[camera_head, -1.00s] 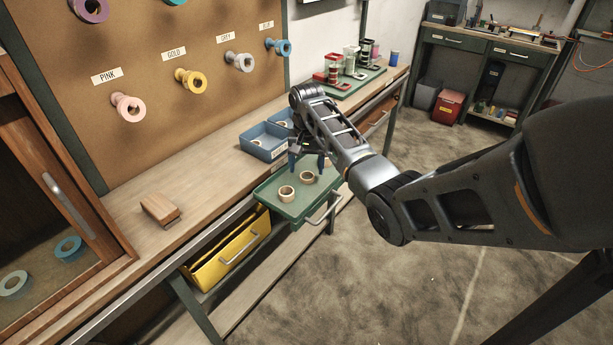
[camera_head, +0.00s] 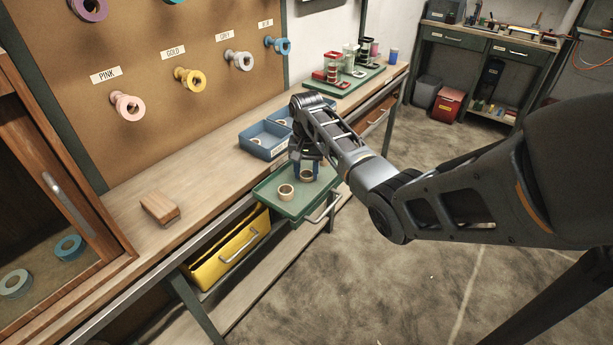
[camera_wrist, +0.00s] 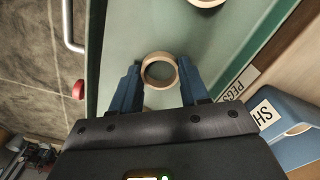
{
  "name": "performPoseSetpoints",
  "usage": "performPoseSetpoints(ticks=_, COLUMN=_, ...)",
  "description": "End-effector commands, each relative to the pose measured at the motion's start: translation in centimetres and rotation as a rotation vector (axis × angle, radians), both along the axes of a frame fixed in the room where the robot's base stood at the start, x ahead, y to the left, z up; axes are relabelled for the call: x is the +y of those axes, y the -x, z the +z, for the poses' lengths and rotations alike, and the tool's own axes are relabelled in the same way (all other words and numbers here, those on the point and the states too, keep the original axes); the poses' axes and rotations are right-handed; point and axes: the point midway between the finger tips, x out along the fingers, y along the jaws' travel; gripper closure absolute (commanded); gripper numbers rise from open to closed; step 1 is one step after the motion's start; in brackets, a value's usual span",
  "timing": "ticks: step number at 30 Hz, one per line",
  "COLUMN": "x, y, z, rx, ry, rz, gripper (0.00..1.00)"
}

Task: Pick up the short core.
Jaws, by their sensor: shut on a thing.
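A tan ring-shaped core (camera_head: 307,176) sits on the right side of the green tray (camera_head: 262,190). My gripper (camera_head: 306,168) is down at this core, with a blue finger on either side of it. In the wrist view the core (camera_wrist: 160,57) shows between the fingertips of my gripper (camera_wrist: 160,78), which is shut on it. It appears to be at tray level still; any gap beneath it cannot be told. A second tan core (camera_head: 286,192) stands apart to the left in the tray and is partly cut off at the top of the wrist view (camera_wrist: 207,2).
Blue bins (camera_head: 263,143) stand on the bench behind the tray. A wooden block (camera_head: 160,208) lies to the left. A yellow drawer (camera_head: 231,252) hangs below. Coloured spools hang on the pegboard, and a green rack (camera_head: 350,82) stands farther back.

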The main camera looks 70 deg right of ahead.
Motion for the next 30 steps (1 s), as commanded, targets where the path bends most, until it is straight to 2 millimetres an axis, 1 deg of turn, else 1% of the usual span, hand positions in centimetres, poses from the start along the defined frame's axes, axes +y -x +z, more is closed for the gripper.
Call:
performPoseSetpoints(ticks=1, x=0.0, y=0.0, z=0.0, rx=0.0, ry=0.0, rz=0.0, gripper=0.78)
performPoseSetpoints(ticks=3, x=0.0, y=0.0, z=0.0, rx=0.0, ry=0.0, rz=0.0, gripper=0.83)
performPoseSetpoints(ticks=11, x=0.0, y=0.0, z=0.3, rx=-0.001, ry=0.0, rz=0.0, gripper=0.83)
performPoseSetpoints(ticks=14, x=-0.1, y=-0.1, z=1.2, rx=-0.003, ry=0.001, rz=0.0, gripper=0.83)
performPoseSetpoints(ticks=17, x=0.0, y=-0.2, z=2.9, rx=-0.004, ry=0.002, rz=0.001, gripper=0.83)
performPoseSetpoints(ticks=19, x=-0.2, y=0.0, z=4.4, rx=-0.004, ry=0.003, rz=-0.001, gripper=0.83)
performPoseSetpoints(ticks=21, x=-1.6, y=1.4, z=5.1, rx=-0.003, ry=0.001, rz=-0.006, gripper=0.83)
performPoseSetpoints(ticks=24, x=-3.2, y=3.0, z=6.5, rx=-0.004, ry=0.002, rz=-0.005, gripper=0.83)
performPoseSetpoints(ticks=30, x=-6.1, y=5.8, z=9.0, rx=-0.003, ry=0.002, rz=-0.004, gripper=0.83)
